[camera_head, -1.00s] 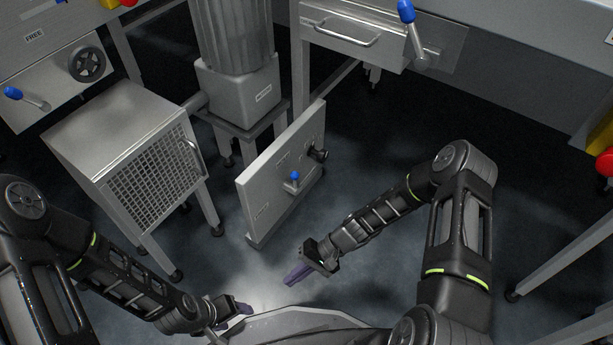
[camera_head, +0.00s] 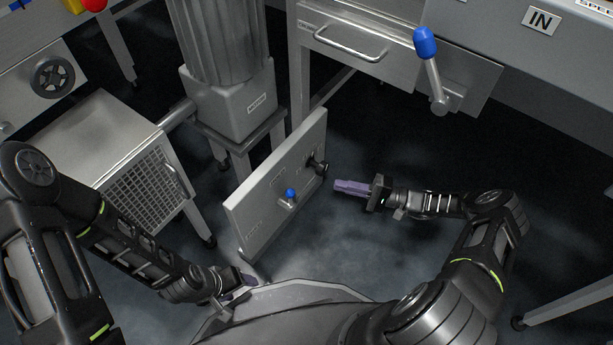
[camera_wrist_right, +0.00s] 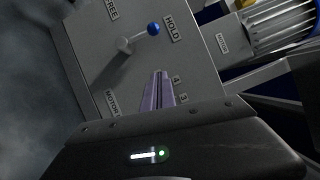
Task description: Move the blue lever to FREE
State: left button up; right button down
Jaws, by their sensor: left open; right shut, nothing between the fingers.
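An upright grey panel (camera_head: 262,205) stands in the middle of the head view. It carries a small lever with a blue knob (camera_head: 290,193). In the right wrist view the lever's blue knob (camera_wrist_right: 154,29) lies beside the HOLD label (camera_wrist_right: 172,28), and the FREE label (camera_wrist_right: 112,9) is on the other side of its pivot. My right gripper (camera_head: 340,187) is shut and empty, pointing left at the panel, apart from the lever. Its purple fingers (camera_wrist_right: 160,76) show in the wrist view. My left gripper (camera_head: 250,280) is open and empty, low in front of the panel.
A black knob (camera_head: 318,168) sticks out of the panel's right part. A larger blue-knobbed lever (camera_head: 426,43) is on the machine at upper right. A mesh-fronted box (camera_head: 145,195) stands left. The dark floor right of the panel is clear.

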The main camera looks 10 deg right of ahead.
jog(key=shift+s, duration=0.1)
jog(key=shift+a, duration=0.2)
jog(key=w+a+r+b, duration=0.1)
jog(key=a, duration=1)
jog(key=shift+w+a+r, duration=0.15)
jog(key=shift+r, duration=0.15)
jog(key=shift+r, duration=0.1)
